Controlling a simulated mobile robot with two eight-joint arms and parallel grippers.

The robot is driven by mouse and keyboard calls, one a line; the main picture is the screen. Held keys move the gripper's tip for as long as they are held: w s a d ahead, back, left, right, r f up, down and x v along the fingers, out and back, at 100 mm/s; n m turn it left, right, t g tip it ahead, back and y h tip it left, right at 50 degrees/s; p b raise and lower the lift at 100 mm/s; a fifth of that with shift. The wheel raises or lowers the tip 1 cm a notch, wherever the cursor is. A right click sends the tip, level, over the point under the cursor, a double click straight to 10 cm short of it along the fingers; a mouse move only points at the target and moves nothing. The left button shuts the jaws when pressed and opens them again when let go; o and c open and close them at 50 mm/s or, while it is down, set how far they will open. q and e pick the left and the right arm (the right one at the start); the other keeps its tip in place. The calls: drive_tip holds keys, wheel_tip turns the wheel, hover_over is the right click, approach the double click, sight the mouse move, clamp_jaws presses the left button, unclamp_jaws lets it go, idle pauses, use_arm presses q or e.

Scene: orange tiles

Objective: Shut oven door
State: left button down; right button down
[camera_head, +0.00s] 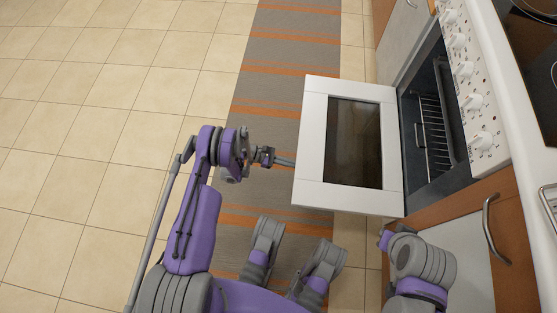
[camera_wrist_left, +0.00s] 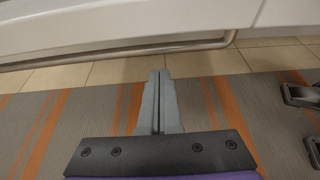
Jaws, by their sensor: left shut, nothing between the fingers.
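The oven door (camera_head: 311,135) is white with a dark glass pane and hangs open, folded down toward the striped rug in the head view. The oven (camera_head: 430,120) behind it shows a dark cavity with a wire rack. My left gripper (camera_head: 291,163) is shut and empty at the left, outer edge of the door; I cannot tell whether it touches. In the left wrist view its closed fingers (camera_wrist_left: 158,85) point toward a white panel edge with a metal bar (camera_wrist_left: 130,50) beneath it. My right arm is at the lower right, and its fingers are not visible.
White control knobs (camera_head: 473,102) line the stove front at the right. Wooden cabinets (camera_head: 500,235) with metal handles flank the oven. A grey and orange striped rug (camera_head: 285,60) lies on beige tiles, and the floor at the left is clear.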

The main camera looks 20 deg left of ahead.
sight(302, 157)
use_arm(q)
drive_tip(key=shift+r, duration=2.05)
use_arm(e)
drive_tip(key=shift+f, duration=0.2)
use_arm(q)
drive_tip(key=shift+r, duration=0.1)
